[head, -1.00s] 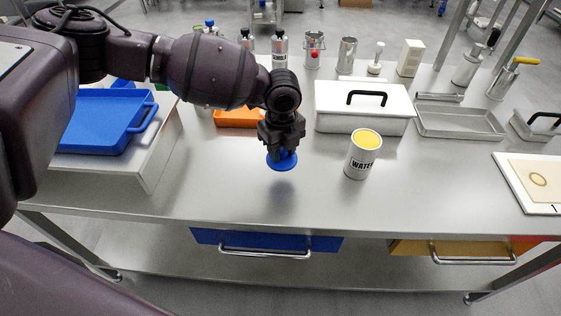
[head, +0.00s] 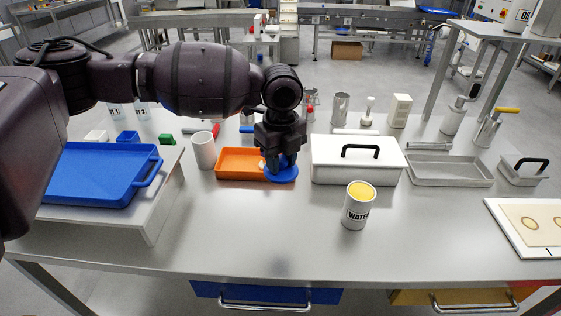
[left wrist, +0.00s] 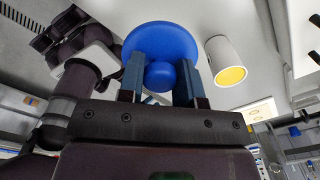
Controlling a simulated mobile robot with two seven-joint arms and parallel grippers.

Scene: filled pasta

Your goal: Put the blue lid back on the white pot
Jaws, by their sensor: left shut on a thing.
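My left gripper (head: 280,158) is shut on the round blue lid (head: 282,176) by its knob. It holds the lid in front of the right end of the orange tray; the exact height above the table is hard to tell. In the left wrist view the lid (left wrist: 160,40) lies beyond the fingers, with its round knob between them. The white pot (head: 353,214), marked WATER, stands upright on the table, nearer and to the right of the lid, apart from it. Its top shows yellow and bears no lid. It also shows in the left wrist view (left wrist: 222,50). My right gripper is out of view.
A white box with a black-handled lid (head: 335,172) stands behind the pot. The orange tray (head: 230,173) and a plain white cup (head: 203,152) are at the left, near a blue tray (head: 90,185) on a raised stand. The front middle of the table is clear.

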